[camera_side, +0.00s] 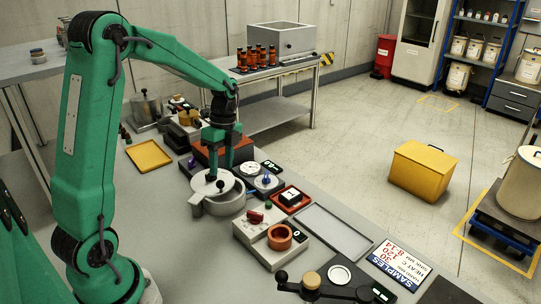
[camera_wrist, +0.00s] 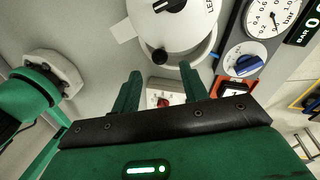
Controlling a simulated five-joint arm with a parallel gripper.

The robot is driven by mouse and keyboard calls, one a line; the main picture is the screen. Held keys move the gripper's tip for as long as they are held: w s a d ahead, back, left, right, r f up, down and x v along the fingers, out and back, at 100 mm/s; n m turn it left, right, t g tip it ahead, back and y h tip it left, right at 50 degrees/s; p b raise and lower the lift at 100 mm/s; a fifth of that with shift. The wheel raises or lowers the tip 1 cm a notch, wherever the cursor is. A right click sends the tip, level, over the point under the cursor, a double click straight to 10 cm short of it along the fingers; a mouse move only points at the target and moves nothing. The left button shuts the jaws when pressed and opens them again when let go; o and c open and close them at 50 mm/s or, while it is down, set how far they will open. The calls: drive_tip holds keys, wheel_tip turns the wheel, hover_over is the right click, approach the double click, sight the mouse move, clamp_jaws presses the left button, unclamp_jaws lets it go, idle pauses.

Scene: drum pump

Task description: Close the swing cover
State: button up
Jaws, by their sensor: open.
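The swing cover (camera_side: 205,189) is a pale grey disc lying over a round grey pot (camera_side: 230,207). It sits offset to one side, and part of the pot's rim shows beside it. In the wrist view the cover (camera_wrist: 180,28) is at the top, with a black pointer and partly cut-off lettering. A small black knob (camera_wrist: 160,56) stands near its edge. My gripper (camera_side: 220,172) points down over the cover. In the wrist view its two fingers (camera_wrist: 160,76) are apart with nothing between them, close to the small knob. I cannot tell whether a finger touches the cover.
A dial gauge (camera_side: 250,157) and a blue knob (camera_side: 266,180) stand right of the pot. A red block (camera_side: 205,152) is behind it. A pale box with an orange ring (camera_side: 280,237) is in front. A yellow tray (camera_side: 149,155) lies left. An empty grey tray (camera_side: 335,230) lies right.

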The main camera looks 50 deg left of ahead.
sight(220, 181)
drive_tip(key=shift+s+d+f, duration=0.1)
drive_tip(key=shift+s+f, duration=0.15)
drive_tip(key=shift+f, duration=0.95)
drive_tip(key=shift+s+d+f, duration=0.1)
drive_tip(key=shift+s+f, duration=0.1)
drive_tip(key=shift+f, duration=1)
clamp_jaws()
